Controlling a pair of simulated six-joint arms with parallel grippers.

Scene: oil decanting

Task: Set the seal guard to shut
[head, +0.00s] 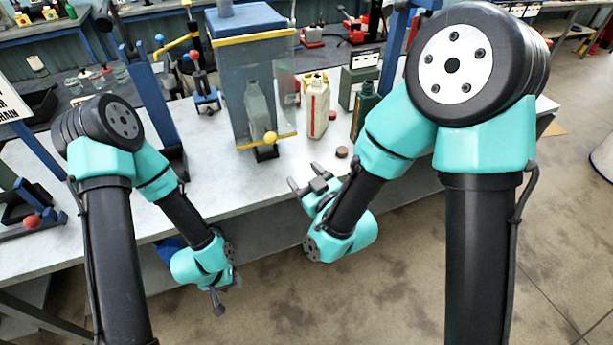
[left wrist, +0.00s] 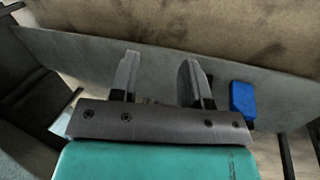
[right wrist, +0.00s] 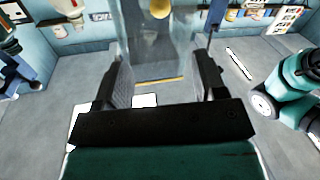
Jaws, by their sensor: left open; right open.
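The seal guard (head: 228,102) is a clear panelled box with yellow edges under a blue top, on the bench. A yellow ball knob (head: 270,137) sits at its lower front edge; a yellow ball also shows in the right wrist view (right wrist: 160,8). A pale bottle (head: 257,108) shows through the panel. I cannot tell how far the guard is closed. My right gripper (head: 307,187) is open and empty at the bench's front edge, short of the guard and to its right. My left gripper (head: 226,296) is open and empty, low in front of the bench; its fingers show in the left wrist view (left wrist: 160,75).
A cream bottle (head: 318,108) and a dark green bottle (head: 365,112) stand right of the guard, with a brown cap (head: 342,152) in front. A blue clamp stand (head: 205,92) is to its left. A blue block (left wrist: 242,98) shows below. The bench front (head: 240,185) is mostly clear.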

